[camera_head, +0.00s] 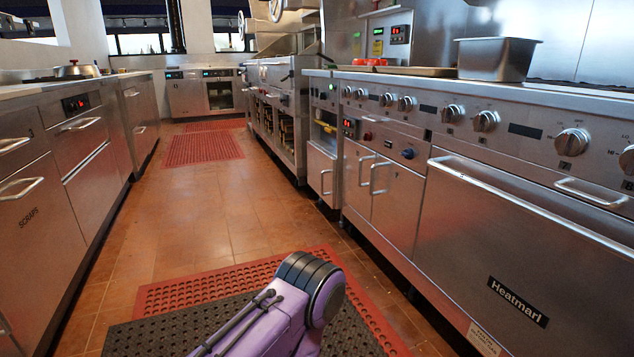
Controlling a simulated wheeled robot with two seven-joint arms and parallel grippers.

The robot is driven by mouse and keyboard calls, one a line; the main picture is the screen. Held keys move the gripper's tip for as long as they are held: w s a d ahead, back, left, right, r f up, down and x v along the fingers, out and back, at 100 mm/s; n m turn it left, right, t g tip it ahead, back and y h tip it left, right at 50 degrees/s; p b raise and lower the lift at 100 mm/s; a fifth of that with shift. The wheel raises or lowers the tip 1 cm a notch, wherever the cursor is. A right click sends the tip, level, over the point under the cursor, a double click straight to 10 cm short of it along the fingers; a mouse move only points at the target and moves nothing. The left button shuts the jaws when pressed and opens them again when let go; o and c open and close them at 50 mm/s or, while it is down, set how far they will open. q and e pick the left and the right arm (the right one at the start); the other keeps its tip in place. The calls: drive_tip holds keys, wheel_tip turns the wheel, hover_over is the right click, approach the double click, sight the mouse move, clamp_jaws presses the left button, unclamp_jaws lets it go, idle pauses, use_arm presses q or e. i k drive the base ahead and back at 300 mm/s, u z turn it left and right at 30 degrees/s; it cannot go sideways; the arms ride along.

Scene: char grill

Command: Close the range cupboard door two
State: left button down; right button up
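On the right, the range has a pair of steel cupboard doors, a left one (357,188) and a right one (398,212), with upright bar handles close together. Both look about flush with the range front; a small gap cannot be ruled out. Farther left is a narrower cupboard door (320,173) with its own upright handle; whether it is fully shut I cannot tell. Which of these is door two is not marked legibly. A purple arm link of mine with a black ribbed joint shows at the bottom middle, well short of the doors. Neither gripper is in view.
A large oven door (510,245) with a long bar handle is at the right. Steel counters (40,210) line the left side. The tiled aisle (200,220) between is clear, with red mats (203,148) on it. A steel pan (495,60) stands on the range top.

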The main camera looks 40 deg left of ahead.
sight(398, 193)
drive_tip(key=u, duration=0.35)
drive_tip(key=k, duration=0.85)
drive_tip(key=u, duration=0.95)
drive_tip(key=i, duration=1.15)
drive_tip(key=z, duration=0.35)
drive_tip(key=i, duration=0.9)
drive_tip(key=z, duration=0.7)
